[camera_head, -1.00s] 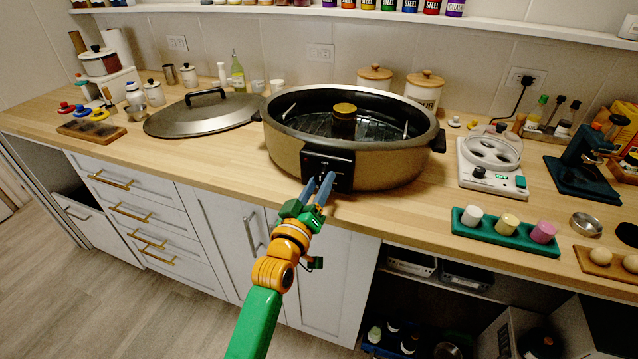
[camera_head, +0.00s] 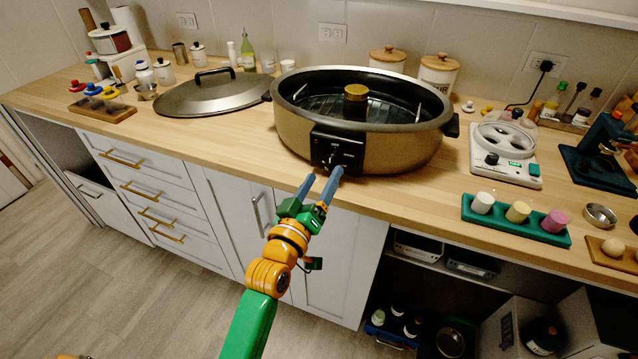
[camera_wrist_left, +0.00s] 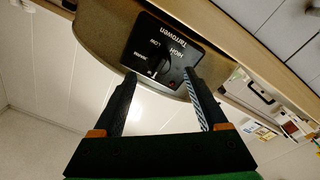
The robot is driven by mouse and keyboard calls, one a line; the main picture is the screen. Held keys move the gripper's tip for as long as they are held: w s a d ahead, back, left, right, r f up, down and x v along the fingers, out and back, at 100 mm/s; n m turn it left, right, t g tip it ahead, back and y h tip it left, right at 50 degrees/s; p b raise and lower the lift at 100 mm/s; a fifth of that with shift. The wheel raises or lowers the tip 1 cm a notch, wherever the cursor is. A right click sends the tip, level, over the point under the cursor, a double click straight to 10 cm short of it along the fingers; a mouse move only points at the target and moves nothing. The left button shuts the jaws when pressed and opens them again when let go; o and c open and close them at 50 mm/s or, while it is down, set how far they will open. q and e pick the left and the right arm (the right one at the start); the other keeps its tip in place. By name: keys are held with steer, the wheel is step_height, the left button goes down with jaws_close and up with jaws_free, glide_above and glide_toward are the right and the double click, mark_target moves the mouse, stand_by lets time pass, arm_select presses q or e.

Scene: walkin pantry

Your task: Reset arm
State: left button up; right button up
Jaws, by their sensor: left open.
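My left gripper (camera_head: 319,187) is open and empty, its two blue-grey fingers pointing at the front of a large gold-brown electric skillet (camera_head: 390,146) on the wooden counter. In the head view the fingertips show just below the skillet's black control panel (camera_head: 337,150). In the left wrist view the panel (camera_wrist_left: 165,48) with its dial and the words LOW, HIGH and WARM lies between and beyond the open fingers (camera_wrist_left: 160,90). The fingers look apart from the dial. A jar with a gold lid (camera_head: 356,92) stands inside the skillet.
A lid (camera_head: 213,93) lies on the counter left of the skillet. To the right are a white scale-like device (camera_head: 504,154) and a green tray (camera_head: 515,224) with three small cups. Cabinet doors and the counter's front edge lie under my left arm. Floor (camera_head: 130,290) is clear at left.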

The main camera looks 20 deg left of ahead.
arm_select(q)
steer(key=s, duration=0.2)
steer(key=shift+s, duration=0.4)
steer(key=shift+a, duration=0.1)
steer(key=s+d+f+m+g, duration=0.1)
steer(key=s+f+m+g, duration=0.15)
steer(key=f, duration=0.75)
steer(key=s+d+f+m+g+h, duration=0.1)
steer(key=s+f+g, duration=0.3)
steer(key=f, duration=0.6)
steer(key=s+d+f+m+g, duration=0.1)
steer(key=s+f+g, duration=0.2)
steer(key=f, duration=0.8)
steer(key=s+a+f+m+g, duration=0.1)
steer(key=s+a+f+g, duration=0.1)
steer(key=s+f, duration=0.3)
steer(key=s+a+f+m+g+y, duration=0.1)
steer(key=s+f, duration=0.4)
steer(key=s, duration=0.9)
steer(key=s+a+f+m+g, duration=0.2)
steer(key=s+f+g, duration=0.3)
steer(key=s, duration=0.4)
steer(key=shift+s+a+f+m+y+p, duration=0.3)
steer(key=shift+a+f+m+p, duration=0.05)
steer(key=shift+a+p, duration=0.1)
